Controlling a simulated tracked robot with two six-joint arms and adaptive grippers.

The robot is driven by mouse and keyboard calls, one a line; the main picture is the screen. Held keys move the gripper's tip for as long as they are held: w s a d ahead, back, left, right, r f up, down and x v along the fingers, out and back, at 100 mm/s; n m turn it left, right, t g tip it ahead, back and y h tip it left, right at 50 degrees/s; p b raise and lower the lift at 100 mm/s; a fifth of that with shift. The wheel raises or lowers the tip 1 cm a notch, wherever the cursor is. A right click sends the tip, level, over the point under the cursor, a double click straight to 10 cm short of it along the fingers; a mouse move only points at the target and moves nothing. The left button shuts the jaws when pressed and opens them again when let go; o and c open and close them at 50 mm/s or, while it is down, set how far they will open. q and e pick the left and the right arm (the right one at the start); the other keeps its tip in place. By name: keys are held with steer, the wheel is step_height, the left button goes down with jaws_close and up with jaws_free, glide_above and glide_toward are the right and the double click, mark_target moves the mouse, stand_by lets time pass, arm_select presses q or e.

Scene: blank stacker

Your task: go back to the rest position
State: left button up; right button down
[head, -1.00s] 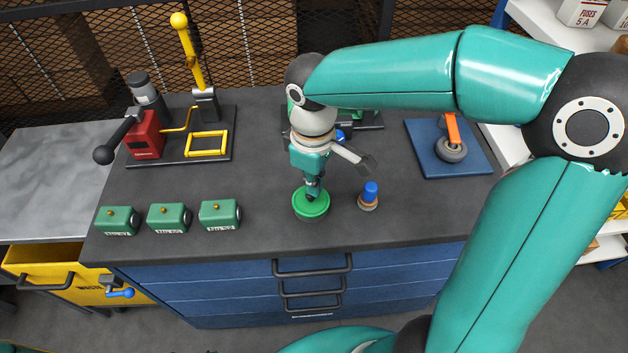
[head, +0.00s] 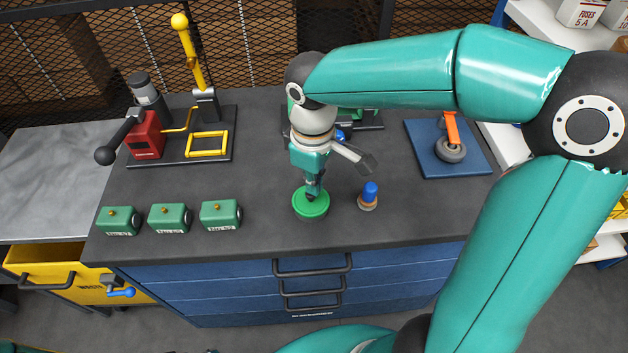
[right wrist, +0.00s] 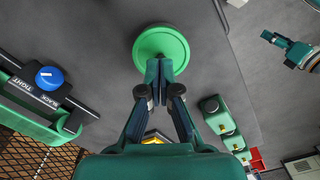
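My right gripper (head: 312,194) points down at the green round disc (head: 298,209) near the front of the dark bench. In the right wrist view its two fingers (right wrist: 160,75) are close together over the near part of the green disc (right wrist: 160,43), with nothing visible between them. Whether the tips touch the disc I cannot tell. A teal part that looks like my left gripper (right wrist: 290,48) shows at the upper right of the right wrist view, off the bench. Its fingers are too small to read. I do not see it in the head view.
A blue-topped peg (head: 370,191) stands close right of the disc. Several green boxes (head: 220,214) sit to the left. A red and yellow lever press (head: 146,139) stands back left, a blue plate (head: 425,160) with a caster at right. A fixture with a blue knob (right wrist: 49,77) is behind the disc.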

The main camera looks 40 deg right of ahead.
steer(key=shift+r+p, duration=2.25)
steer(key=shift+r, duration=0.65)
steer(key=shift+f, duration=0.1)
